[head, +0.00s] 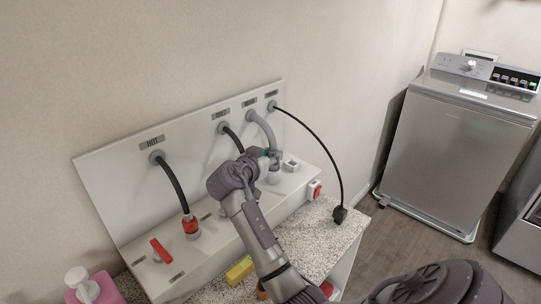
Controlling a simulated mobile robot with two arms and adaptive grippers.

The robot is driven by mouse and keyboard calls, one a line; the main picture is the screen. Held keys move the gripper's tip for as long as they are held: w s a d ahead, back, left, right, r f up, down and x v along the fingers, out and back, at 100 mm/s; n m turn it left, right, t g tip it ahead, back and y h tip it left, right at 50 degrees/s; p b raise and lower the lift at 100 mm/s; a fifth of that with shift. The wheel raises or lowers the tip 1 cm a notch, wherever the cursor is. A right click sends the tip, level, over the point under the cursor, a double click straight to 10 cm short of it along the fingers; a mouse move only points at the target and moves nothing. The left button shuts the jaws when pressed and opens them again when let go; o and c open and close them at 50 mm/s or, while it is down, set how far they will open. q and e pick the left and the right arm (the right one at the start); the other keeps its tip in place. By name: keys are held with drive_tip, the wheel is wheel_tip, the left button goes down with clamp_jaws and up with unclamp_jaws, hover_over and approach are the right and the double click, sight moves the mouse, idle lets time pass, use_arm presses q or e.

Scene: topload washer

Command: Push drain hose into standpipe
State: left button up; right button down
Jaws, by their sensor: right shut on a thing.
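The grey drain hose (265,126) leaves the white back panel, the third hose from the left, and bends down to my right gripper (267,154). My right gripper is shut on the hose near its lower end. The light grey standpipe (273,177) stands on the white ledge directly below the gripper. The hose's end is partly hidden by the gripper, and I cannot tell whether it is above the standpipe's mouth or inside it. My left gripper is not in view.
A black hose (172,185) runs to a red fitting (191,227); a red lever (161,250) is nearby. A black power cord (323,147) hangs to a plug (340,214) on the speckled counter (312,236). A yellow block (239,270), pink bottle (95,290) and washer (458,145) also show.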

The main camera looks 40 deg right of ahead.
drive_tip(key=shift+f+b, duration=0.35)
drive_tip(key=shift+f, duration=0.15)
drive_tip(key=c, duration=0.8)
unclamp_jaws()
drive_tip(key=shift+o, duration=0.2)
wheel_tip(320, 180, up, 10)
